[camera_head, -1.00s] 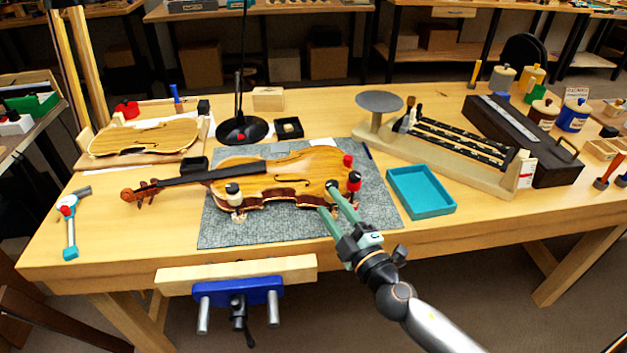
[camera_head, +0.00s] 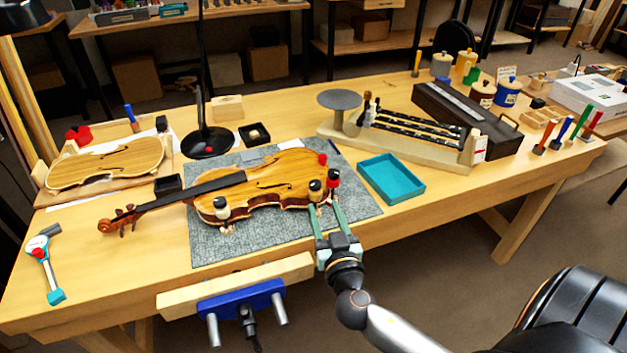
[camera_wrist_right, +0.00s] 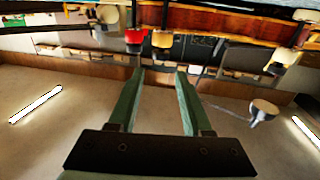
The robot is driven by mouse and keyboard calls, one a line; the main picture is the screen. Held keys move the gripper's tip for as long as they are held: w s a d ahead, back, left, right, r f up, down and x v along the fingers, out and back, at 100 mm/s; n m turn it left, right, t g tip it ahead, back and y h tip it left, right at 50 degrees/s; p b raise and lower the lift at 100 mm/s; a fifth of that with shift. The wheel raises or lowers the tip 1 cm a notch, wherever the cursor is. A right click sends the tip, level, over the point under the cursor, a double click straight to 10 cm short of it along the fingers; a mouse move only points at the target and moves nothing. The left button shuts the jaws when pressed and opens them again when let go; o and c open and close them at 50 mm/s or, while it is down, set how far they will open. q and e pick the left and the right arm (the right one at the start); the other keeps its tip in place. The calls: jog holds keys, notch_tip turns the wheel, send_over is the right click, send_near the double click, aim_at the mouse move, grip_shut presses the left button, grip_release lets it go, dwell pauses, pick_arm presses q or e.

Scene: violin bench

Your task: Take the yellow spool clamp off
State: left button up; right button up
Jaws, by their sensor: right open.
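The violin (camera_head: 270,178) lies on the grey mat (camera_head: 232,247), with spool clamps on its edge. The yellow spool clamp (camera_head: 315,190), tan with a dark top, is on the near edge, beside a red one (camera_head: 333,179). A cream one (camera_head: 221,208) is further left. My right gripper (camera_head: 327,214) is open and empty on the near side of the violin, its fingers pointing at the yellow clamp. In the right wrist view, the yellow clamp (camera_wrist_right: 162,39) appears just beyond the gap between the fingertips (camera_wrist_right: 161,72), with the red clamp (camera_wrist_right: 135,37) to its left. My left gripper is out of view.
Another red clamp (camera_head: 322,159) is on the violin's far side. A teal tray (camera_head: 416,193) lies to the right of the mat. The blue vise (camera_head: 240,300) is at the bench's front edge. A lamp base (camera_head: 207,143) stands behind the violin.

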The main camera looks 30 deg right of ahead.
aim_at(317, 188)
jog(key=p+x, duration=0.1)
jog(key=x, duration=0.8)
jog(key=shift+w+p, duration=0.3)
jog(key=shift+p, duration=0.05)
grip_shut()
